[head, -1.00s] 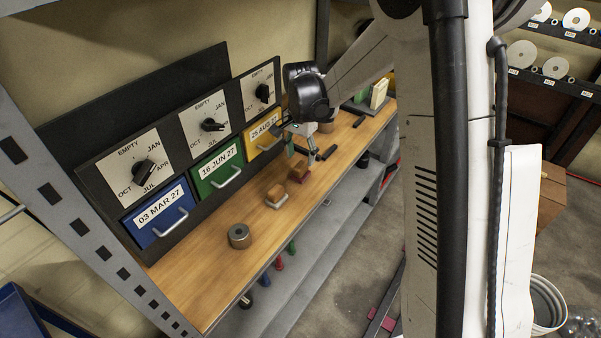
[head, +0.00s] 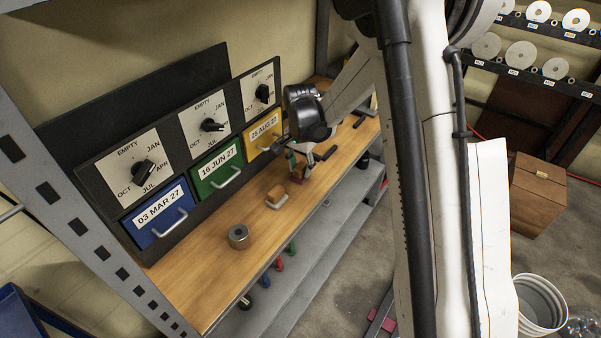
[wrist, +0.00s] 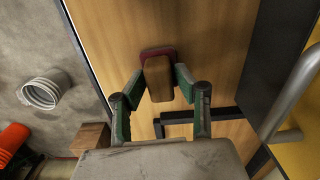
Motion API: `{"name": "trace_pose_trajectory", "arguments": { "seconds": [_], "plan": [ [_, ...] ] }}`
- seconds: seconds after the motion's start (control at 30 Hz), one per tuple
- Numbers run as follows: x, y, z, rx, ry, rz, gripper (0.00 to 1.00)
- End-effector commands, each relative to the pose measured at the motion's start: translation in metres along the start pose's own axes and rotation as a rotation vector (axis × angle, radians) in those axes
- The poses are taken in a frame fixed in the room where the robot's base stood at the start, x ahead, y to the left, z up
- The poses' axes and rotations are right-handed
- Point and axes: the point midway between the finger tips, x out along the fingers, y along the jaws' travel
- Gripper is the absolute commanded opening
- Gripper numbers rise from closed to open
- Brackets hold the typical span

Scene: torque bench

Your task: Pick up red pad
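The red pad (wrist: 149,52) lies on the wooden bench top in the wrist view, with a brown wooden block (wrist: 158,80) on or directly over it. In the head view the pad (head: 296,180) is a small dark red patch, partly covered by my gripper (head: 304,165). In the wrist view my gripper (wrist: 160,81) is open, with one green-and-black finger on each side of the block. Small gaps seem to show between fingers and block; contact cannot be told.
A second wooden block on a pale pad (head: 277,197) and a grey cylinder (head: 238,236) stand nearer on the bench. Blue (head: 163,224), green (head: 218,172) and yellow drawers (head: 263,141) with handles line the back. A black bar (wrist: 195,116) lies close to the right finger.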

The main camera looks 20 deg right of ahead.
Motion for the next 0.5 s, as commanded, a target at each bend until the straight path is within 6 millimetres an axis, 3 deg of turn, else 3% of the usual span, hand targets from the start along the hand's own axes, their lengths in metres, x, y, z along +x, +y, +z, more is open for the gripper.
{"name": "trace_pose_trajectory", "arguments": {
  "seconds": [0.03, 0.2, 0.5],
  "plan": [
    [-0.0001, 0.0000, 0.0000, 0.000, 0.000, 0.000, 0.22],
    [-0.0001, 0.0000, 0.0000, 0.000, 0.000, 0.000, 0.00],
    [-0.0017, 0.0000, 0.0000, 0.000, 0.000, 0.000, 0.00]
  ]
}}
